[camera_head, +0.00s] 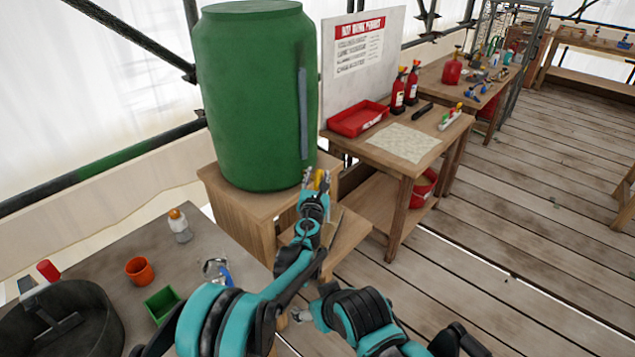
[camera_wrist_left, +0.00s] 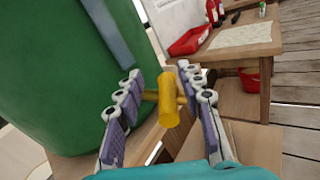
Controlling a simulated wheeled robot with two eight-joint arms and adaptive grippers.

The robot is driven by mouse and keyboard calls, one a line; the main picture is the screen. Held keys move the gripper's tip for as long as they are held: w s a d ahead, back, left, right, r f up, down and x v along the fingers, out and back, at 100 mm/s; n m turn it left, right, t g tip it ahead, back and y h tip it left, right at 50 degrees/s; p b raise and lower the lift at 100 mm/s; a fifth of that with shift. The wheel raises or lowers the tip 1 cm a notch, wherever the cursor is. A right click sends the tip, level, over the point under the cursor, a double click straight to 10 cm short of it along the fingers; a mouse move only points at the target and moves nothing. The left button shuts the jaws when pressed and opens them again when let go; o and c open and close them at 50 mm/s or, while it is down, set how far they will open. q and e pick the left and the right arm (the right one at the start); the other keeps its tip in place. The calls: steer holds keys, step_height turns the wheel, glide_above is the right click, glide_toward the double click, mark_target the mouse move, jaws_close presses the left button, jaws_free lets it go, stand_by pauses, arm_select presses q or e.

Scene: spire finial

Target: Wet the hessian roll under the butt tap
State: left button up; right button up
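The green water butt (camera_head: 252,95) stands upright on a wooden stand (camera_head: 240,205). Its yellow tap (camera_wrist_left: 169,98) sticks out low on its side, and its top shows in the head view (camera_head: 319,178). My left gripper (camera_head: 316,180) is open, with its fingers on either side of the tap; in the left wrist view a gap shows beside the left finger, and contact on the right is unclear. I cannot pick out a hessian roll in either view.
A wooden table (camera_head: 425,158) right of the butt holds a red tray (camera_head: 357,119), two red extinguishers and a flat beige sheet (camera_head: 403,143). The near grey bench holds an orange cup (camera_head: 140,270), a green box (camera_head: 162,304) and a black tub (camera_head: 62,325). The plank floor right is mostly clear.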

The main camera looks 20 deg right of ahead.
mark_target(318, 179)
arm_select(q)
step_height(318, 179, up, 8)
steer(key=shift+f, duration=0.1)
stand_by(0.5)
